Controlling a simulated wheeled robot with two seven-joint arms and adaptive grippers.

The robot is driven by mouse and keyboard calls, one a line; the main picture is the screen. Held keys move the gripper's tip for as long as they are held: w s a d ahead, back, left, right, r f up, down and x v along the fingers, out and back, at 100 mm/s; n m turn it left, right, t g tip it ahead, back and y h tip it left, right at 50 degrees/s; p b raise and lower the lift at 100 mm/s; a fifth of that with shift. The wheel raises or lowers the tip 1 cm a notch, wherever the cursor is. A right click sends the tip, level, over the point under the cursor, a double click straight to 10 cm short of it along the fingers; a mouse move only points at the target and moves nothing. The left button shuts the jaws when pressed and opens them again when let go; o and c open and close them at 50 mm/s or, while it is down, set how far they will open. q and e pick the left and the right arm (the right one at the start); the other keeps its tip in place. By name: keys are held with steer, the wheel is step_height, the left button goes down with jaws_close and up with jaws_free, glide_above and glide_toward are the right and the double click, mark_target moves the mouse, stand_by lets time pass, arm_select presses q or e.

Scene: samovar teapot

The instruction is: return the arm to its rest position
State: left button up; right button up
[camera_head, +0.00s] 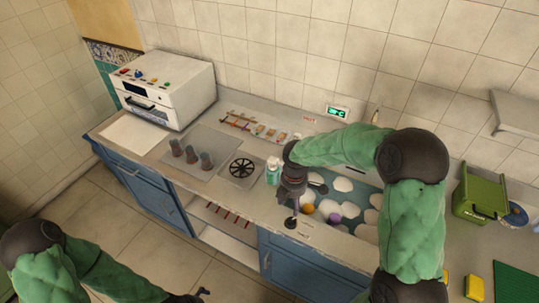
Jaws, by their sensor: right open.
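My right arm (415,215) comes in from the lower right, bends at a dark elbow and reaches left over the counter. Its gripper (291,221) points down near the counter's front edge, left of the basin; I see nothing held in it, and it is open. My left arm (95,270) lies low at the bottom left, over the floor in the picture. Its gripper (200,294) shows only in part at the bottom edge, so its jaw state is unclear.
A bottle with a pale top (273,172) stands close behind the right gripper. The basin holds white pieces, an orange ball (309,208) and a purple one (334,218). A burner (242,168), dark cups (191,154) and a white oven (166,88) are left. A green bin (480,192) is right.

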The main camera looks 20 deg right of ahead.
steer(key=s+a+f+m+y+b, duration=0.1)
steer(key=s+a+f+m+b, duration=0.1)
steer(key=s+a+f+m, duration=0.3)
steer(key=s+a+f+m+y+b, duration=0.1)
steer(key=s+a+f+m, duration=0.5)
steer(key=f, duration=0.7)
steer(key=s+a+f+m+y+b, duration=0.2)
steer(key=s+a+f+m, duration=0.3)
steer(key=f+m, duration=0.3)
step_height(320, 180, down, 2)
steer(key=shift+s+a+m+b, duration=0.4)
steer(key=shift+a+b, duration=0.2)
steer(key=shift+a, duration=0.05)
